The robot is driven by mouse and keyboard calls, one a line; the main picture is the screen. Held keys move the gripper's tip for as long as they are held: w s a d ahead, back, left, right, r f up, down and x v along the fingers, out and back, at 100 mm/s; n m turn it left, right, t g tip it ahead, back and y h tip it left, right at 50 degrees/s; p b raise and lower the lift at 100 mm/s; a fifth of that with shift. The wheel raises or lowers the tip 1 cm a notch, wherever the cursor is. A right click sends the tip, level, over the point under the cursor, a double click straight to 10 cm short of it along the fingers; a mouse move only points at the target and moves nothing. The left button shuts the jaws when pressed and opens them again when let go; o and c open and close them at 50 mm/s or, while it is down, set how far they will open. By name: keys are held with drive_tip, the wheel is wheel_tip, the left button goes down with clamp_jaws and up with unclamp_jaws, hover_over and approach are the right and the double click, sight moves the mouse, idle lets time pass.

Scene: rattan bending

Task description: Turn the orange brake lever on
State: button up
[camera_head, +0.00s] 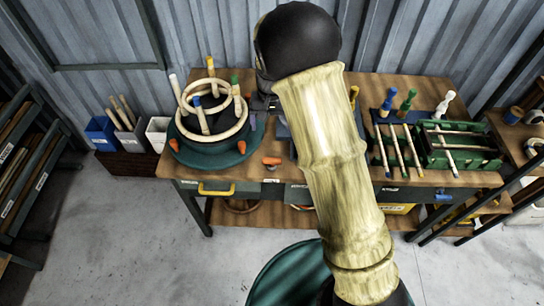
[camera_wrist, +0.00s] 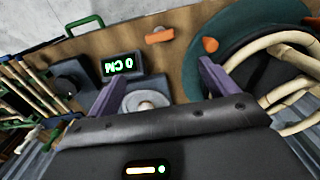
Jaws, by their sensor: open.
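An orange lever (camera_head: 271,161) lies on the wooden bench, just right of the round green turntable (camera_head: 178,153). In the wrist view the orange lever (camera_wrist: 160,36) shows whole, lying flat beyond my fingertips, with bare bench around it. I cannot tell from its look whether it is on or off. My gripper (camera_wrist: 160,72) is open, its two purple fingers apart with nothing held between them. It hangs over the bench on the near side of the lever in the wrist view, apart from it. In the head view my arm hides much of my gripper (camera_head: 260,118).
Orange pegs, one of them (camera_wrist: 210,45) near the lever, and pale rattan rings (camera_wrist: 290,60) are on the turntable. A green rack (camera_head: 460,160) with rods is at right.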

sight(272, 159)
wheel_tip(272, 159, down, 17)
drive_tip(key=p, duration=0.2)
drive_tip(key=shift+p, duration=0.4)
drive_tip(key=c, duration=1)
